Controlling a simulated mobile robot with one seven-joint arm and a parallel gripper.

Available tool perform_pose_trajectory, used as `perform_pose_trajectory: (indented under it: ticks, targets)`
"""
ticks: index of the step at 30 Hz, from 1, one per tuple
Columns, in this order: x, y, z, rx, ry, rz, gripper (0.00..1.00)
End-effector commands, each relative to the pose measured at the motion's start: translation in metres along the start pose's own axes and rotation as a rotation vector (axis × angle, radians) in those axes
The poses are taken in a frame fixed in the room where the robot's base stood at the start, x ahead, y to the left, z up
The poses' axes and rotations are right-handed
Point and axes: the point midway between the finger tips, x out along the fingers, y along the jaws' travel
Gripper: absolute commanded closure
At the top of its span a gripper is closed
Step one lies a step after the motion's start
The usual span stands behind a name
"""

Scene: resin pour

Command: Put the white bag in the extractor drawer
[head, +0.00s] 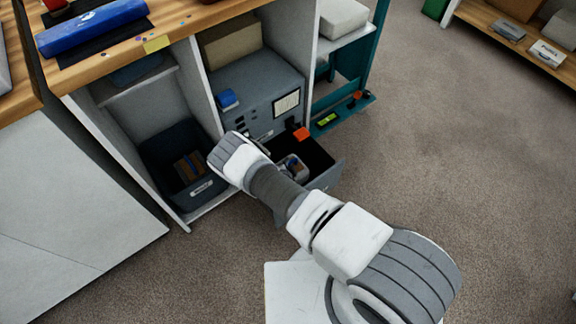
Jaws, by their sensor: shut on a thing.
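The grey extractor (262,88) sits in the middle bay of the bench, with a pale label on its front. Its dark drawer (337,176) is pulled out below, open at the top. A small pale grey item with some blue (293,167) shows inside the drawer, partly behind my arm; I cannot tell what it is. My arm reaches from the lower right across the drawer's left side, its far bend in front of the extractor. I cannot pick out the white bag for certain.
A dark bin (180,160) holding brown and blue items stands left of the drawer. A blue roll (92,26) lies on the wooden bench top. A teal unit (345,112) stands right of the extractor. Carpet (460,150) is clear to the right.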

Motion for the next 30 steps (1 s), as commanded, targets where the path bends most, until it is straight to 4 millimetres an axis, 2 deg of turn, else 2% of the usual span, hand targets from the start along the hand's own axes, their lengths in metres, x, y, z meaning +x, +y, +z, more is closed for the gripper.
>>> perform_pose_trajectory:
  ticks: [11,12,16,17,26,30]
  targets:
    - [0.002,0.002,0.001,0.002,0.002,0.000,1.00]
    - [0.002,0.002,0.001,0.001,0.002,0.000,0.80]
    - [0.002,0.002,0.001,0.001,0.002,0.000,0.56]
    - [0.002,0.002,0.001,0.001,0.002,0.000,0.53]
    - [0.001,0.001,0.000,0.000,0.001,0.000,0.53]
    - [-0.017,-0.003,-0.002,0.001,0.001,0.002,0.53]
